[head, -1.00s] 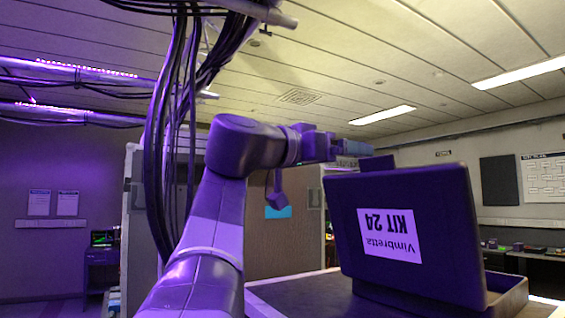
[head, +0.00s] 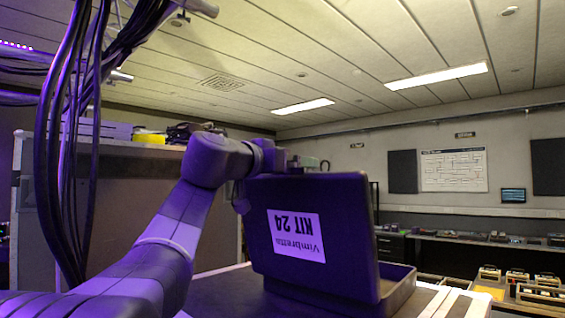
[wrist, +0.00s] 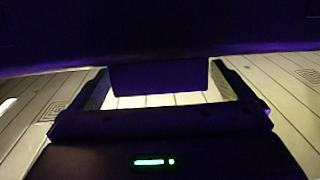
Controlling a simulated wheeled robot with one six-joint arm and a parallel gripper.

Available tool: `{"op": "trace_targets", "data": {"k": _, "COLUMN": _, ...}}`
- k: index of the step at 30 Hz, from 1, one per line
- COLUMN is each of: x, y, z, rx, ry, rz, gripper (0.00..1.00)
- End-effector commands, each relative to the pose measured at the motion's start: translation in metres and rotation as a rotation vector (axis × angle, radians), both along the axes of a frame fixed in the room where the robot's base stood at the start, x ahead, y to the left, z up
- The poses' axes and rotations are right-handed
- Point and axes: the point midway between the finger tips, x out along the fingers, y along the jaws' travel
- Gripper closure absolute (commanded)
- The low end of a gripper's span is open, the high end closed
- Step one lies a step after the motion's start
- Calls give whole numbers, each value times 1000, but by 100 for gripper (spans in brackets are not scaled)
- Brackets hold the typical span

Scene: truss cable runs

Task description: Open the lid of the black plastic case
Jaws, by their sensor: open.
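The black plastic case stands on a table, its lid (head: 345,235) raised steeply above the open base (head: 398,290). The lid's outer face carries a white label (head: 296,236) reading "Vimbretta KIT 24" upside down. My gripper (head: 312,164) is at the lid's top edge, mostly hidden behind it. In the wrist view, my gripper (wrist: 160,92) has its two fingers wide apart. A dark block (wrist: 156,78), perhaps the case's handle, shows between them below a broad dark surface; whether they touch it is unclear. The inside of the case is hidden by the lid.
Black cables (head: 60,150) hang at the left, close to my arm. A large cabinet (head: 125,200) stands behind the arm, with a yellow item (head: 149,137) on top. A long counter (head: 470,243) with small items runs along the back wall. Yellow-handled boxes (head: 515,280) stand at lower right.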

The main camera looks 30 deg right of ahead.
Motion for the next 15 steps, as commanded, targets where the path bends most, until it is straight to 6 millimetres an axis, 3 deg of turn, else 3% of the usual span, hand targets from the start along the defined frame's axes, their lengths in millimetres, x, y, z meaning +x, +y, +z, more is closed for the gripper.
{"op": "trace_targets", "data": {"k": 4, "x": 0, "y": 0, "z": 0, "rx": 0, "ry": 0, "rz": 0, "gripper": 2}}
{"op": "trace_targets", "data": {"k": 12, "x": 0, "y": 0, "z": 0, "rx": 0, "ry": 0, "rz": 0, "gripper": 55}}
{"op": "trace_targets", "data": {"k": 15, "x": 0, "y": -1, "z": 0, "rx": 0, "ry": 0, "rz": -1, "gripper": 59}}
